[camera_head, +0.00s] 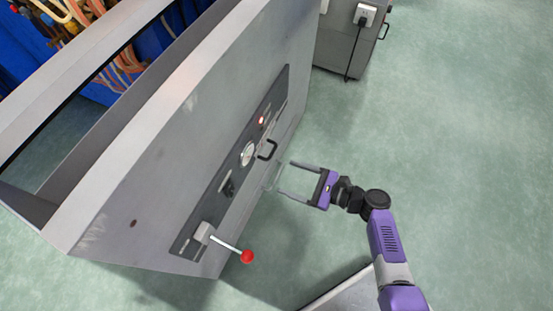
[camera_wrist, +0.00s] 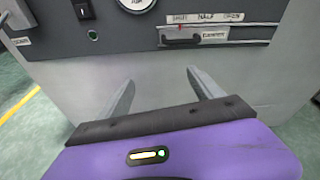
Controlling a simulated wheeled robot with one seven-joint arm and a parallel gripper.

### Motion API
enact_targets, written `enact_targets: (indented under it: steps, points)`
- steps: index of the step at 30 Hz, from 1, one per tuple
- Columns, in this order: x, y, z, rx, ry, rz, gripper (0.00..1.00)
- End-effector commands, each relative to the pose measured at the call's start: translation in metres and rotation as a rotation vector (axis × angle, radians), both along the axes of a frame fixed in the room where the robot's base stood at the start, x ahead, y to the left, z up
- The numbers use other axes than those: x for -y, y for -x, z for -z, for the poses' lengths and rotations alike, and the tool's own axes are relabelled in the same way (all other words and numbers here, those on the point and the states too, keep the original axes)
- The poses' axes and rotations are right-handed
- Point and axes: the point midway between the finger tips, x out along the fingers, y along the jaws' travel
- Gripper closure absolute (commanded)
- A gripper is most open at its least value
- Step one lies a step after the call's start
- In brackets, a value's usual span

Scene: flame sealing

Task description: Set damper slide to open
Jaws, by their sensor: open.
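The damper slide (camera_wrist: 182,42) is a dark handle on a pale plate in the cabinet's control panel, at the upper middle of the wrist view. In the head view its black handle (camera_head: 267,150) stands out from the panel. A scale (camera_wrist: 208,17) above it reads SHUT, HALF, OPEN from left to right. A small red pointer on the slide is under SHUT. My gripper (camera_head: 284,178) is open and empty, in front of the panel and apart from the handle. In the wrist view my gripper (camera_wrist: 160,76) has its two fingers spread, pointing at the cabinet below the slide.
The panel also carries a round gauge (camera_head: 248,153), a black switch (camera_wrist: 83,10), a lit red lamp (camera_head: 261,120) and a lever with a red knob (camera_head: 247,257). Another grey cabinet (camera_head: 335,48) stands behind. The green floor right of my arm is clear.

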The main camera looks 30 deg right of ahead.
Motion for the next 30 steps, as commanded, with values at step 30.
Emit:
enact_targets:
  steps: [30]
  points:
    - [-0.016, -0.1, -0.027, 0.066, -0.261, 0.01, 0.25]
